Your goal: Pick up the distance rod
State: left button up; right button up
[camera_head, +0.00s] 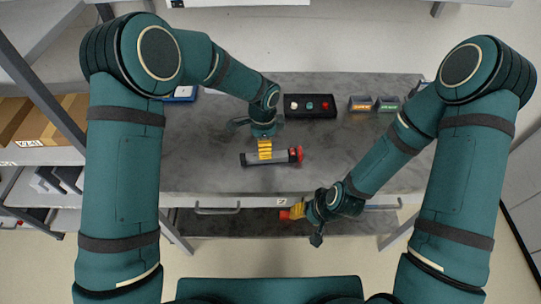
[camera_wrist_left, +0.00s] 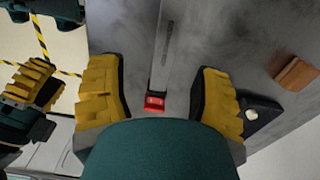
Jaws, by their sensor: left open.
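The distance rod appears to be the dark and grey bar with a red end (camera_head: 281,158), lying near the front of the grey table. My left gripper (camera_head: 265,150) is over the bar's left part in the head view; its yellow finger hides part of the bar. In the left wrist view its two yellow fingers (camera_wrist_left: 163,92) are spread apart. A small red piece with a pale mark (camera_wrist_left: 154,102) shows between them; I see no contact. My right gripper (camera_head: 292,212) is low at the table's front edge. A red-orange patch shows at its fingertips; whether it grips anything is unclear.
A black box with several round buttons (camera_head: 310,106) stands at the table's back. Two small bins, orange-labelled (camera_head: 361,104) and green-labelled (camera_head: 387,104), stand to its right. A blue-edged item (camera_head: 181,94) is at the back left. The grey tabletop (camera_head: 205,165) has bare room around the bar.

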aim_at(251, 158)
pick_arm(q)
notch_tip(251, 158, down, 3)
jog(key=shift+w+r, duration=0.1)
jog(key=shift+w+a+f, duration=0.1)
jog(key=shift+a+f, duration=0.1)
jog(key=shift+f, duration=0.7)
jog(key=shift+w+a+f, duration=0.1)
jog(key=shift+a+f, duration=0.05)
jog(key=shift+f, duration=0.7)
jog(key=shift+w+a+f, duration=0.1)
jog(key=shift+a+f, duration=0.1)
jog(key=shift+f, duration=0.7)
jog(key=shift+s, duration=0.1)
grip_shut()
